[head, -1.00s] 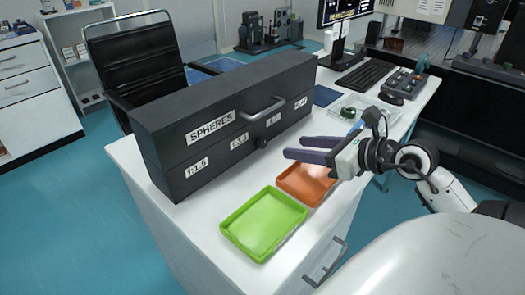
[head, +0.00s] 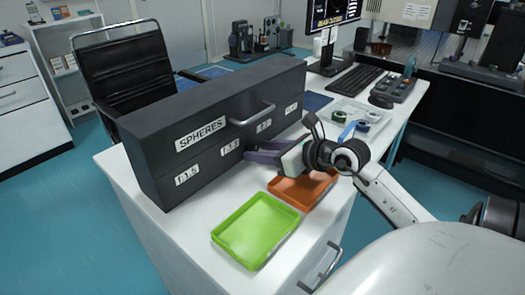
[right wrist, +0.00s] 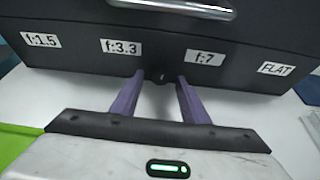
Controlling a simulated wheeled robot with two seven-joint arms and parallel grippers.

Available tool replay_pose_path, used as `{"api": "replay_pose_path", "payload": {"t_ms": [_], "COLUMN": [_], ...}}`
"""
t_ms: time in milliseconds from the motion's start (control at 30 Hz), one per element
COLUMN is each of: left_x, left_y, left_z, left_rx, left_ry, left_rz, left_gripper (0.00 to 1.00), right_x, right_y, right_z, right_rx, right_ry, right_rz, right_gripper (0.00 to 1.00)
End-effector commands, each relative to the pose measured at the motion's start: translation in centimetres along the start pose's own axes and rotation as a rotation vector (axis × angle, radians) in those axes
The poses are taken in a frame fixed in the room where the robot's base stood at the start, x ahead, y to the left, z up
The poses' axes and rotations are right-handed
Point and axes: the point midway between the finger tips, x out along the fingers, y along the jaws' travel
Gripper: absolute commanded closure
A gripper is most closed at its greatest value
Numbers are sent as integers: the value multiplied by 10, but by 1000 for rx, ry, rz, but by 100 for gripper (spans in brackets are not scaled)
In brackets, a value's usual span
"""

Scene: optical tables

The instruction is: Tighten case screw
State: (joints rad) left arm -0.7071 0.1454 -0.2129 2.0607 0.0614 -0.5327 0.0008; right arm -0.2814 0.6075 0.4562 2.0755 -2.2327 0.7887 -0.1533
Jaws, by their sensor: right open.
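The black case (head: 215,125) labelled SPHERES stands on the white table; its lower front also fills the top of the right wrist view (right wrist: 80,65). The case screw (right wrist: 158,76) is a small dark knob low on the front, between the f:3.3 and f:7 labels. My right gripper (head: 252,151) is open, its purple fingers pointing at the case front. In the right wrist view the fingertips (right wrist: 160,80) lie on either side of the screw, with gaps visible. In the head view the gripper hides the screw. My left gripper is not in view.
A green tray (head: 257,232) and an orange tray (head: 302,190) lie in front of the case, the orange one under my right gripper. A metal handle (head: 252,113) sticks out above the screw. A clear tray (head: 362,116) with small round parts is behind my right arm.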

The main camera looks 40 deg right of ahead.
Motion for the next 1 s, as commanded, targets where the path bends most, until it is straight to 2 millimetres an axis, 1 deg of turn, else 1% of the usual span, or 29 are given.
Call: {"api": "replay_pose_path", "payload": {"t_ms": [67, 300, 333, 433, 633, 900, 933, 1000], "left_x": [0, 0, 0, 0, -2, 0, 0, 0], "left_y": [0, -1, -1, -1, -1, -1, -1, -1], "left_z": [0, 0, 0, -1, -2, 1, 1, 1], "left_rx": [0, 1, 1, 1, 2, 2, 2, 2], "left_ry": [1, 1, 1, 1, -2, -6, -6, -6], "left_rz": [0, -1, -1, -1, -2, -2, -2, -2], "left_gripper": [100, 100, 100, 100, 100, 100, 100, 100], "right_x": [0, 0, 0, 0, -1, 0, 0, 0], "right_y": [0, 0, 0, 1, 2, 1, 1, 1], "right_z": [0, 0, 0, 0, 0, 0, 0, 0], "right_rx": [0, 0, 0, -23, -124, -130, -130, -130], "right_ry": [0, 0, 0, 0, -1, 0, 0, 0], "right_rz": [0, 0, 0, -7, -50, -53, -53, -53], "right_gripper": [59, 100, 100, 100, 100, 100, 73, 61]}}
